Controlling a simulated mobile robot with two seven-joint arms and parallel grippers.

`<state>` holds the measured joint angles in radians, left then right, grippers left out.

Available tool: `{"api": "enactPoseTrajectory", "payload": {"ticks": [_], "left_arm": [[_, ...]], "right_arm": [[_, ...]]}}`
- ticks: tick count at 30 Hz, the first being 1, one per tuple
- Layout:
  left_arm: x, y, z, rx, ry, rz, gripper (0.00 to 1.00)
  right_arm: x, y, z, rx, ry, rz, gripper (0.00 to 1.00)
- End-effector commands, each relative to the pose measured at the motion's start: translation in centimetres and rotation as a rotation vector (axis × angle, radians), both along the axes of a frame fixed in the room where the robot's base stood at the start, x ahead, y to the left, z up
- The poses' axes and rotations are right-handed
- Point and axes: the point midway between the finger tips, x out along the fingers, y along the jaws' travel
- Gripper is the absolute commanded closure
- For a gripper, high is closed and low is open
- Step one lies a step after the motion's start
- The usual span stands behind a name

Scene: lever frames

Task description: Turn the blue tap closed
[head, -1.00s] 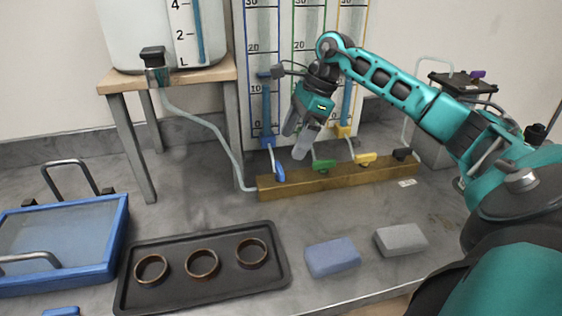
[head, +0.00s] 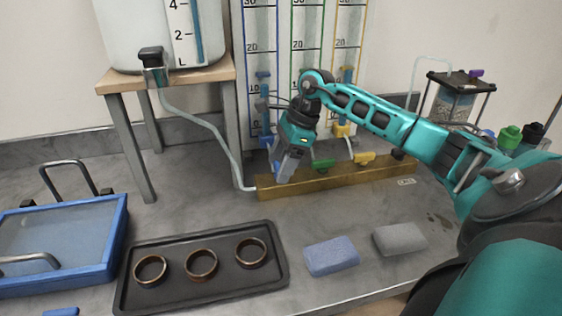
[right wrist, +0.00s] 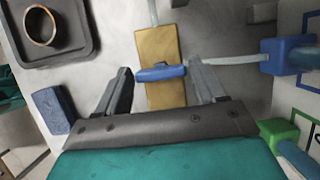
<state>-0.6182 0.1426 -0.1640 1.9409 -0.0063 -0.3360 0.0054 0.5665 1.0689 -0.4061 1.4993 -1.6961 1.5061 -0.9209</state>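The wooden manifold bar (head: 330,182) carries several coloured taps. In the right wrist view, the blue tap (right wrist: 160,73) has its lever lying across the bar (right wrist: 158,45), roughly in line with the clear tube on its right. My right gripper (head: 283,173) points down at the bar's left end and mostly hides the blue tap in the head view. Its two fingers are open, one on either side of the blue lever, with visible gaps. I cannot tell how far above the lever the fingertips are. My left gripper is not in view.
The green tap (head: 323,165) and yellow tap (head: 364,158) sit just right of my gripper. Marked columns (head: 304,30) stand behind the bar. In front lie a black tray (head: 222,287) with rings, a blue sponge (head: 331,256) and a grey sponge (head: 400,239).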

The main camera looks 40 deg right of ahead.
Motion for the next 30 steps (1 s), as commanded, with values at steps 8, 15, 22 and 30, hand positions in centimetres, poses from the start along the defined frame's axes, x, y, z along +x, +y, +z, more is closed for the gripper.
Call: {"api": "enactPoseTrajectory", "payload": {"ticks": [8,15,22,30], "left_arm": [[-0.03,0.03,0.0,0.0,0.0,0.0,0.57],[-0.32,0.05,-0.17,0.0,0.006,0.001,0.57],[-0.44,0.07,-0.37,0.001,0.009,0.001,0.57],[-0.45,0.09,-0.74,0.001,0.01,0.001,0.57]], "right_arm": [[-0.01,-0.01,0.04,0.0,0.0,0.0,0.58],[-0.01,-0.02,0.05,0.0,0.0,-0.003,0.69],[-0.09,-0.02,-0.01,-0.001,0.001,-0.058,0.69],[-0.22,0.05,-0.04,-0.002,0.001,-0.243,0.69]]}}
